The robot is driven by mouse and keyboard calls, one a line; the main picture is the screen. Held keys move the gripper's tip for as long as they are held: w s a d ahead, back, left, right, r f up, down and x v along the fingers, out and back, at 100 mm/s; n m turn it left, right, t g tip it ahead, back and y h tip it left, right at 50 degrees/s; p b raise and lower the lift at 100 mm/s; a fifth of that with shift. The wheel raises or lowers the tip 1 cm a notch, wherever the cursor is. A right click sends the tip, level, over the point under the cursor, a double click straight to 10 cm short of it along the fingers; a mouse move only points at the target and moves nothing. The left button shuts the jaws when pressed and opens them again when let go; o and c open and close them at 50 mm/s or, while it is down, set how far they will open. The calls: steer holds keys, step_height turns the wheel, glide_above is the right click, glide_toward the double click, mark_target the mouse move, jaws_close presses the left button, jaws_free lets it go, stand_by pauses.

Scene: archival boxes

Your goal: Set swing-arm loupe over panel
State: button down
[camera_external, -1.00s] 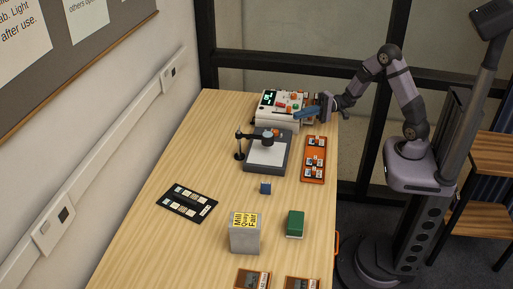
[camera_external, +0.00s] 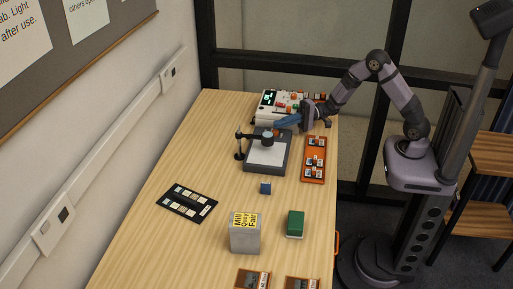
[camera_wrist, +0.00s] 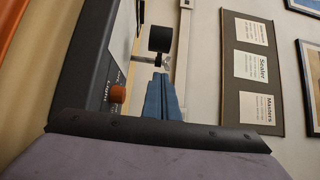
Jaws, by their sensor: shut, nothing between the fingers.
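The swing-arm loupe has a black post (camera_external: 239,146) at the left of the light box and an arm reaching right to a black cylindrical head (camera_external: 267,138). The head shows over the back part of the white panel (camera_external: 266,155) on its dark base (camera_external: 251,168). My gripper (camera_external: 277,125) has blue fingers, shut and empty, just behind and right of the head. In the wrist view the closed fingertips (camera_wrist: 160,80) point toward the loupe head (camera_wrist: 160,38), apparently with a small gap. An orange knob (camera_wrist: 117,93) shows on the base there.
A white control unit (camera_external: 264,112) stands behind the light box. An orange slide tray (camera_external: 314,172) lies to its right. A small blue cube (camera_external: 265,188), grey box (camera_external: 245,237), green box (camera_external: 295,223) and black slide strip (camera_external: 187,202) lie nearer. The table's left side is mostly clear.

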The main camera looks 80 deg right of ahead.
steer(key=shift+w+a, duration=0.2)
steer(key=shift+a, duration=0.55)
steer(key=shift+w+a, duration=0.15)
steer(key=shift+a, duration=0.6)
steer(key=shift+w+a, duration=0.2)
steer(key=shift+a, duration=0.55)
steer(key=shift+s+a+r+p, duration=0.15)
steer(key=shift+a+p, duration=0.35)
steer(key=shift+p, duration=0.25)
steer(key=shift+a, duration=0.25)
steer(key=shift+d, duration=0.1)
